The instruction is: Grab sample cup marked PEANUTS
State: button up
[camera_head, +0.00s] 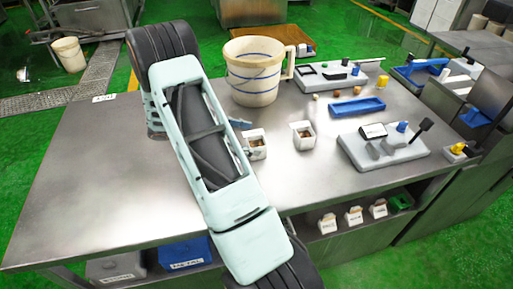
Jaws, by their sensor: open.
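Two small white square sample cups with brownish contents stand on the steel table: the left cup (256,146) close beside my arm, the right cup (303,135) in the open. Three more white cups stand on the shelf under the table: one (327,223) at left, one (353,215) in the middle, one (378,208) at right. They carry dark lettering on their fronts, too small to read, so I cannot tell which says PEANUTS. My pale arm crosses the table left of the upper cups. I cannot make out my gripper; the arm links hide that area.
A white bucket (254,72) stands behind the cups. A blue tray (357,107), a scale-like device (384,145) and another device (328,76) are at right. A blue bin (185,254) sits under the table. The table's left part is bare.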

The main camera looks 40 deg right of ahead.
jog(key=shift+x, duration=1)
jog(key=shift+c, duration=0.2)
jog(key=c, duration=1.3)
jog(key=shift+w+r, duration=0.1)
jog(key=shift+r, duration=0.05)
